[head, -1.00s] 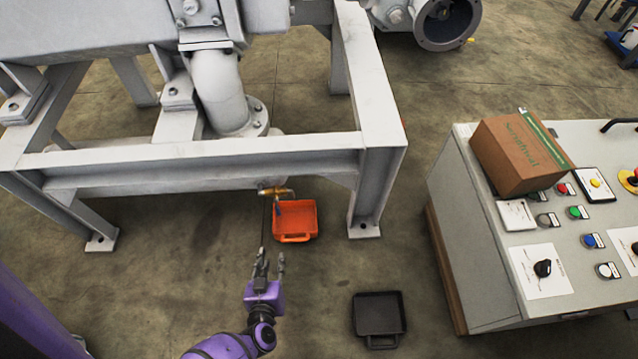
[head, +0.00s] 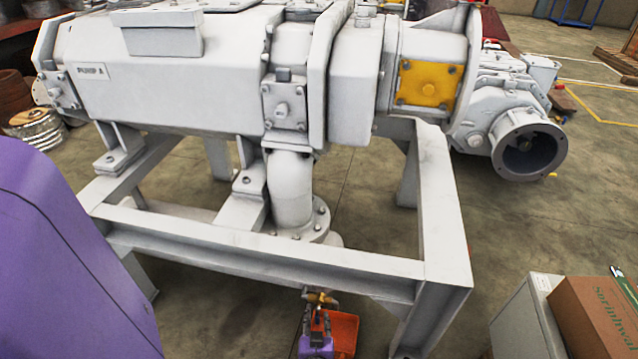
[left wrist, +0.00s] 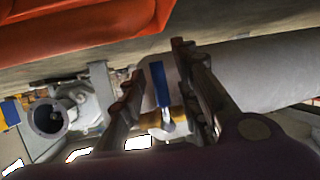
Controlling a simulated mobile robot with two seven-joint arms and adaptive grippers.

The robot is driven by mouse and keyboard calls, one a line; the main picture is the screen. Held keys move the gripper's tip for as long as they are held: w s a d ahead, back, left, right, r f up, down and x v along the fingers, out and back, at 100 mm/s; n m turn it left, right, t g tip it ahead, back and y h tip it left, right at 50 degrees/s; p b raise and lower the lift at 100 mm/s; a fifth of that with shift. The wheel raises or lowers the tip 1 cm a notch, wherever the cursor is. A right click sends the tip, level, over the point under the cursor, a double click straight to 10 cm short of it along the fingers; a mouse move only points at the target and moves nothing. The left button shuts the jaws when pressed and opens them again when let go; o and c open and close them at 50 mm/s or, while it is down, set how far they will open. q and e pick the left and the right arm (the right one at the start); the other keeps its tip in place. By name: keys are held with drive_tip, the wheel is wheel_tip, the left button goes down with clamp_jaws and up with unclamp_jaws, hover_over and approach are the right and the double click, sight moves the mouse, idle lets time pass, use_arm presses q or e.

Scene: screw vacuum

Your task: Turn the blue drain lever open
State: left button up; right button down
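The blue drain lever (left wrist: 161,90) shows in the left wrist view between the two fingers of my left gripper (left wrist: 159,64). The fingers are apart, with visible gaps to the lever on both sides. The lever joins a brass valve (left wrist: 165,117). In the head view the brass valve (head: 320,297) sits under the front beam of the pump frame, and my left gripper (head: 318,322) is right in front of it, at the bottom edge. The lever is mostly hidden there behind the gripper. My right gripper is in neither view.
An orange tray (head: 345,333) lies on the floor under the valve, close to my left gripper; it also shows in the left wrist view (left wrist: 80,25). The grey pump frame (head: 270,255) stands above. A cardboard box (head: 597,315) sits on a cabinet at right.

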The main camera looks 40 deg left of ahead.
use_arm(q)
drive_tip(key=shift+w+a, duration=0.1)
drive_tip(key=shift+w, duration=0.05)
clamp_jaws()
idle(0.4)
drive_tip(key=n+h, duration=0.1)
drive_tip(key=d+n+t+h, duration=0.1)
drive_tip(key=w+d+n, duration=0.1)
drive_tip(key=shift+r+n+h, duration=0.3)
drive_tip(key=shift+h, duration=0.1)
unclamp_jaws()
drive_tip(key=shift+w, duration=0.1)
